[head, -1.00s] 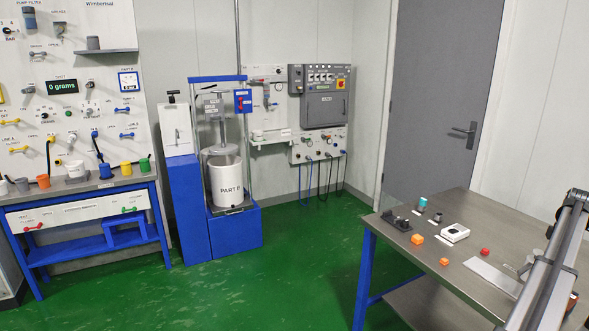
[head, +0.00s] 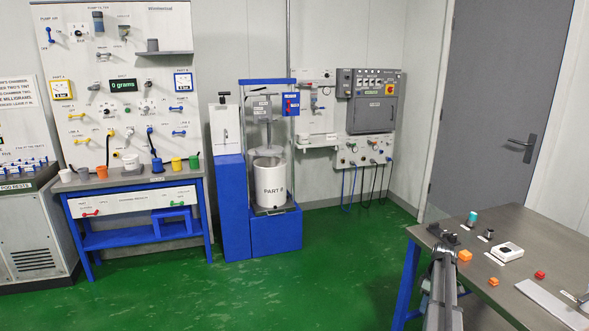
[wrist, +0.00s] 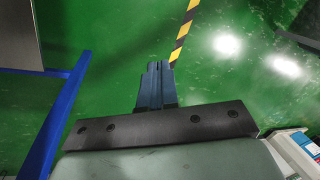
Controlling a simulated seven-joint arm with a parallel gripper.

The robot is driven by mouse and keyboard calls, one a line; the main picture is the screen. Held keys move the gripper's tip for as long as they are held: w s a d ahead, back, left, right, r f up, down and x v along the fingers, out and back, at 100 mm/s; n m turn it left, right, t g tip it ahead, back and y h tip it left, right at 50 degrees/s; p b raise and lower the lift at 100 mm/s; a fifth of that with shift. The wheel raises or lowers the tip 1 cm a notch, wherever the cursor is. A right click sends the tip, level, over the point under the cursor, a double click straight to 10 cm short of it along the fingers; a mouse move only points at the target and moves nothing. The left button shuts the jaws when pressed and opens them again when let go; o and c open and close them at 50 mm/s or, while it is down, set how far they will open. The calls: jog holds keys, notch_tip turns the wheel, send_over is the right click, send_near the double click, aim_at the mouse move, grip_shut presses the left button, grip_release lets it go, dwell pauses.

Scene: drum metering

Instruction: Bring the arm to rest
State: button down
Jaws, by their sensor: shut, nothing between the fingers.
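My gripper (wrist: 156,68) shows in the wrist view as two dark fingers lying side by side, shut and empty. It hangs over the green floor (wrist: 110,30), touching nothing that I can see. In the head view, a grey link of my arm (head: 442,290) rises from the bottom edge, in front of the left end of the grey workbench (head: 480,235). I cannot make out the fingers in the head view.
The workbench carries a white device (head: 506,251), orange blocks and a red piece (head: 540,275). In the wrist view a blue frame (wrist: 62,118) stands left of my gripper and a yellow-black stripe (wrist: 183,38) lies beyond it. The PART B drum (head: 270,185) stands farther back.

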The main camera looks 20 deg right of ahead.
jog(key=s+a+f+m+g, duration=0.1)
jog(key=s+a+f, duration=0.2)
jog(key=a+f, duration=0.65)
jog(key=s+a+f+m+g, duration=0.1)
jog(key=s+a+f, duration=0.35)
jog(key=a, duration=0.75)
jog(key=s+a+f+m+g, duration=0.1)
jog(key=a+f, duration=0.8)
jog(key=a, duration=0.2)
jog(key=s+a+f+m+g+h, duration=0.1)
jog(key=s+a+f, duration=0.3)
jog(key=s+a, duration=0.5)
jog(key=s+a+f+m+g+h, duration=0.1)
jog(key=s+a+f, duration=0.2)
jog(key=s+a, duration=0.6)
jog(key=s, duration=0.8)
jog(key=shift+s+a+f+m+g+h, duration=0.3)
jog(key=shift+s+a+f+g, duration=0.05)
jog(key=shift+s+g, duration=0.05)
